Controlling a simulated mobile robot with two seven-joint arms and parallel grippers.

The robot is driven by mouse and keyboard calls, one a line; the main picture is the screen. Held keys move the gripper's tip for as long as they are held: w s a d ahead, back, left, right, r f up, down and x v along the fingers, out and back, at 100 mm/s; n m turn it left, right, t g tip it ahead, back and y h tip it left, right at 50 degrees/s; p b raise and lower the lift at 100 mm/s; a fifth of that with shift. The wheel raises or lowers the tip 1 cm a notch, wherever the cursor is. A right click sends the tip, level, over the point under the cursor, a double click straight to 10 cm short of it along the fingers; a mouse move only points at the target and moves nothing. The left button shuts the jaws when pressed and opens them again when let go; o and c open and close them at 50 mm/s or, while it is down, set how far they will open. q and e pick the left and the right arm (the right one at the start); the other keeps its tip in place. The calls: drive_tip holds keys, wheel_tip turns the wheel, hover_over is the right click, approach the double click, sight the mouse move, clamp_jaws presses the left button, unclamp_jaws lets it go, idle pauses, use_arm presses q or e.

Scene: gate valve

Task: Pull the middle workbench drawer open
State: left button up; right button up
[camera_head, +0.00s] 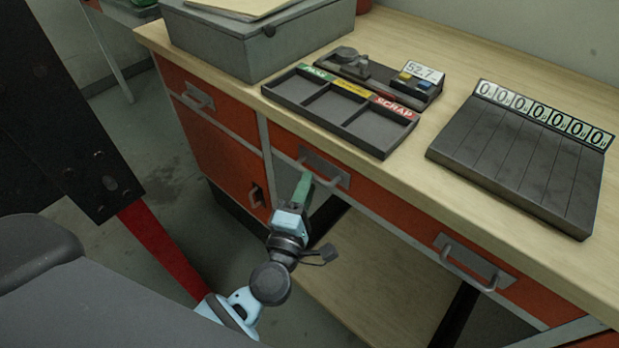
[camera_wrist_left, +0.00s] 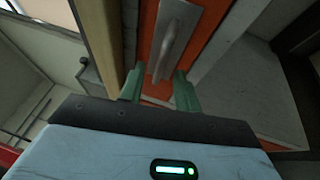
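The middle workbench drawer (camera_head: 358,190) has an orange front under the bench top and looks shut. Its grey bar handle (camera_head: 325,170) faces me. My left gripper (camera_head: 305,180) is just in front of this handle, near its left part. In the left wrist view the handle (camera_wrist_left: 172,45) runs up and away between the two green fingers (camera_wrist_left: 160,88). The fingers are apart, one on each side of the handle's near end, with gaps showing. Whether they touch the handle cannot be told. My right gripper is in neither view.
The wooden bench top (camera_head: 430,190) carries a grey box (camera_head: 225,45), a SCRAP-labelled sorting tray (camera_head: 340,115), a small device with a display (camera_head: 385,80) and a numbered slotted tray (camera_head: 520,155). Other drawer handles are at left (camera_head: 198,97) and right (camera_head: 470,265).

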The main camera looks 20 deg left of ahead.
use_arm(q)
drive_tip(key=shift+w+r, duration=0.2)
drive_tip(key=shift+w, duration=0.95)
clamp_jaws()
